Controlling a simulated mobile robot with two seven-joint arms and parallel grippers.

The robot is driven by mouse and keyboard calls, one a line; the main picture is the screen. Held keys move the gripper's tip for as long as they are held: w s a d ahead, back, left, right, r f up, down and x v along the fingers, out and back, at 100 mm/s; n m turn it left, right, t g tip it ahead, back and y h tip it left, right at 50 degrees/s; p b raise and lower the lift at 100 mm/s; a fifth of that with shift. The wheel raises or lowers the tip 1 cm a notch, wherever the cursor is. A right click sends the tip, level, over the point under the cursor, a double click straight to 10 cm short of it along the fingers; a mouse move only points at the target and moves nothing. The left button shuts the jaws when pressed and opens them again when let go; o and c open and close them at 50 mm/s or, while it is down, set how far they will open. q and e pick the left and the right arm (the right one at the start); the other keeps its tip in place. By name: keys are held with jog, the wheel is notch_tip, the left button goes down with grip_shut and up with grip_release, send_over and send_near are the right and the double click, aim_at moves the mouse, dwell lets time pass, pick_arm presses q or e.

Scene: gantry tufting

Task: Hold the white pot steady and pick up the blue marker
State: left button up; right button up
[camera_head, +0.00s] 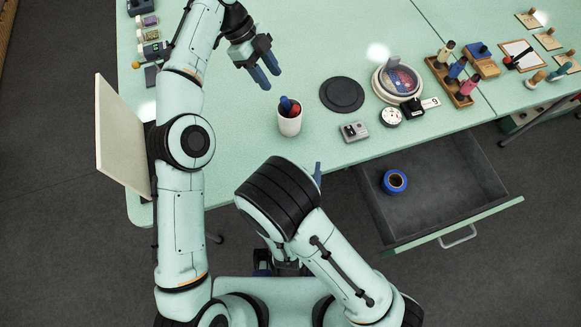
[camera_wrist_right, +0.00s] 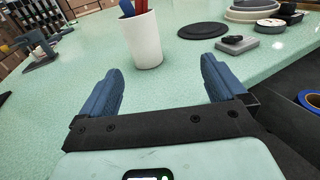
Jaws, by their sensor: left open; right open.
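The white pot (camera_head: 290,124) stands upright near the front edge of the green table. A blue marker (camera_head: 285,103) and a red one (camera_head: 296,108) stick up from it. In the right wrist view the pot (camera_wrist_right: 144,42) is ahead of my right gripper, with the blue marker (camera_wrist_right: 128,7) at its top left, its upper part cut off by the frame. My left gripper (camera_head: 271,78) is open and empty, above and left of the pot, not touching it. My right gripper (camera_wrist_right: 160,88) is open and empty at the table edge, mostly hidden by my arm in the head view.
A black disc (camera_head: 342,95) and a small grey device (camera_head: 354,131) lie right of the pot. A round container (camera_head: 397,82) stands further right. An open drawer (camera_head: 440,190) with a blue tape roll (camera_head: 394,181) juts out below.

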aim_at(290, 127)
jog(key=shift+a+r+n+y, duration=0.15)
jog(key=shift+a+n+y, duration=0.65)
jog(key=shift+a+y, duration=0.1)
jog(key=shift+w, duration=0.35)
jog(key=w, duration=1.2)
jog(key=shift+w, duration=0.35)
